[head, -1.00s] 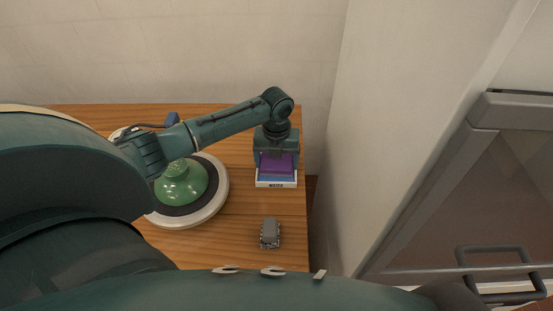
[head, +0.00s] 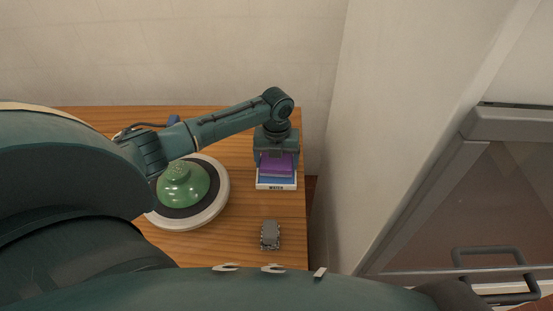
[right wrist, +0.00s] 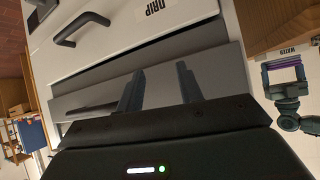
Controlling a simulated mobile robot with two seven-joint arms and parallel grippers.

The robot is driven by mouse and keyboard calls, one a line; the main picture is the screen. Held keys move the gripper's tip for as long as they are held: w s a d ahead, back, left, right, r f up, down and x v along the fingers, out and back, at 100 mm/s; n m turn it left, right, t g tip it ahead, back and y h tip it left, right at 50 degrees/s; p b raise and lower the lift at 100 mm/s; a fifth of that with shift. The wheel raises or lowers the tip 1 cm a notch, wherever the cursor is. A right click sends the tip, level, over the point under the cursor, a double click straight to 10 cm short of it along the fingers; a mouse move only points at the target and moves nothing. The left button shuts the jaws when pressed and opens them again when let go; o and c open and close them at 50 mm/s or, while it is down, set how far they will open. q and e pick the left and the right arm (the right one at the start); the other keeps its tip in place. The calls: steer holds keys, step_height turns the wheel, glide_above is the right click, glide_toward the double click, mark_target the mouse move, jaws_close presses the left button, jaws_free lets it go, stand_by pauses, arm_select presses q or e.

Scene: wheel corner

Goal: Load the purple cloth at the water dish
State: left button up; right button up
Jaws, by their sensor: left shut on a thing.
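The purple cloth (head: 277,165) hangs in my left gripper (head: 277,154), which is shut on it. The cloth is over the water dish (head: 276,187), a white-rimmed tray with blue inside and a WATER label on its front. I cannot tell whether the cloth touches the water. The cloth (right wrist: 284,62) also shows at the upper right of the right wrist view, by the WATER label. My right gripper (right wrist: 160,90) has its fingers apart with nothing between them. It is in front of a pale cabinet, away from the dish.
A round wheel (head: 219,200) bears a green domed lump (head: 183,187), partly behind my left arm. A grey brush-like block (head: 270,234) lies near the front edge of the wooden table (head: 245,225). A wall stands close on the right. A cabinet handle (right wrist: 82,28) and DRIP label (right wrist: 158,10) are near my right gripper.

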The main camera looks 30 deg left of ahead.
mark_target(277, 160)
arm_select(q)
step_height(277, 160, up, 3)
steer(key=shift+r+p, duration=0.15)
steer(key=shift+p, duration=0.8)
steer(key=shift+r, duration=1.2)
arm_select(e)
steer(key=shift+r, duration=1.3)
steer(key=shift+w, duration=0.1)
arm_select(q)
steer(key=shift+d+r+n, duration=0.25)
steer(key=shift+n, duration=0.15)
steer(key=s+d+r+n, duration=0.5)
steer(key=r+n, duration=0.2)
steer(key=n, duration=0.7)
steer(key=s+d+r+n, duration=0.5)
steer(key=r+n, duration=0.2)
steer(key=n, duration=0.8)
steer(key=shift+d, duration=0.25)
arm_select(e)
steer(key=f, duration=0.2)
steer(key=d+f, duration=0.1)
steer(key=shift+s+g+h, duration=0.3)
steer(key=shift+s, duration=0.05)
